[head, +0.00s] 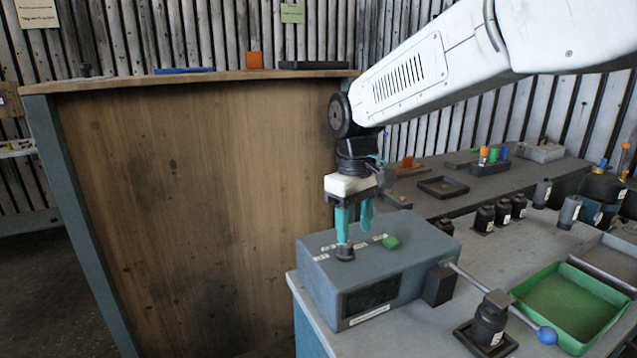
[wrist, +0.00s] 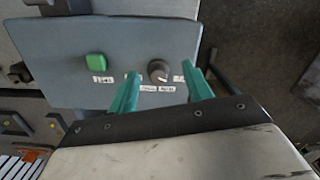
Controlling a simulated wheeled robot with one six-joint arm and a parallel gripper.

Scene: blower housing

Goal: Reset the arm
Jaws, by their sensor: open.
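My arm (head: 440,65) reaches in from the upper right in the head view. My gripper (head: 354,232) points down over a grey box (head: 385,265) at the table's near left corner. Its teal fingers are open, and nothing shows held between them. A dark round knob (head: 345,252) on the box top is just below the fingers. In the wrist view the knob (wrist: 158,70) appears between the two fingertips (wrist: 163,82); I cannot tell whether they touch it. A green button (wrist: 95,61) sits beside the knob, and labels lie around both.
A lever with a blue ball end (head: 546,335) sticks out right of the box. A green tray (head: 570,305) and several dark bottles (head: 485,218) stand further right. A tall wooden panel (head: 200,210) stands left of the box.

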